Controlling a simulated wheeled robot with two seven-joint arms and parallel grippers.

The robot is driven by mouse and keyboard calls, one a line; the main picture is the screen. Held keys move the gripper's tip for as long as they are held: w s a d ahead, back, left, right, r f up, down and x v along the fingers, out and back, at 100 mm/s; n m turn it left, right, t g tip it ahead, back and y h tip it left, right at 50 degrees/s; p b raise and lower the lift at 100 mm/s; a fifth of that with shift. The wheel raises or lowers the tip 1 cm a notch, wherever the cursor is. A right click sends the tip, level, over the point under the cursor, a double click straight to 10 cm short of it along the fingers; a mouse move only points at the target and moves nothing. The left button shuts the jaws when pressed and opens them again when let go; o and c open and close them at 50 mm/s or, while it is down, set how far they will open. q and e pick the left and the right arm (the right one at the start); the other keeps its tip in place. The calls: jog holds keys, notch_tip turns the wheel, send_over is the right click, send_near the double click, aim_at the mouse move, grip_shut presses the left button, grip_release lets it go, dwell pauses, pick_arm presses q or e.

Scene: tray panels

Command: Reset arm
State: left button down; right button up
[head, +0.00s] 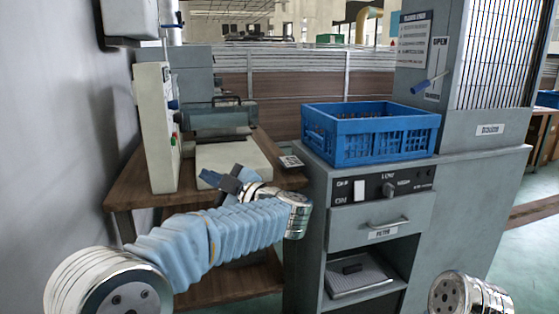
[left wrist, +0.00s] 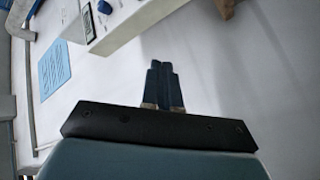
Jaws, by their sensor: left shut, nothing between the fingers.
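My left arm comes in from the left in the head view, in a light blue sleeve. Its gripper (head: 233,182) is in front of the white machine on the wooden table. In the left wrist view the two dark fingers (left wrist: 162,84) lie side by side, shut with nothing between them. My right gripper is not in view; only a silver joint of mine shows at the bottom right of the head view.
A blue crate (head: 371,134) stands on the grey cabinet (head: 470,210), right of my left gripper. A white machine (head: 157,128) stands on a wooden table (head: 150,195). A lever (head: 430,83) sticks out from the grey panel. A grey wall is at the left.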

pick_arm(q)
jog(key=w+f+m+t+h, duration=0.3)
jog(key=w+f+m+h, duration=0.15)
jog(key=f, duration=0.45)
jog(key=w+f+m+t+h, duration=0.3)
jog(key=f+m, duration=0.3)
jog(key=f, duration=0.4)
notch_tip(320, 180, down, 14)
jog(key=s+d+r+m+g+h, duration=0.1)
jog(key=s+m+g+h, duration=0.1)
jog(key=m+h, duration=0.25)
jog(key=s+d+f+m+g+h, duration=0.1)
jog(key=s+f+g+h, duration=0.25)
jog(key=s+f, duration=0.65)
jog(key=s+d+f+m+g+h, duration=0.1)
jog(key=s+f+m+g+h, duration=0.2)
jog(key=s+f, duration=0.7)
jog(key=s+f+g+h, duration=0.1)
jog(key=s+f+g, duration=0.2)
jog(key=s, duration=0.5)
jog(key=s+d+f+g+h, duration=0.1)
jog(key=s+f+g, duration=0.3)
jog(key=s, duration=0.4)
jog(key=shift+d, duration=0.1)
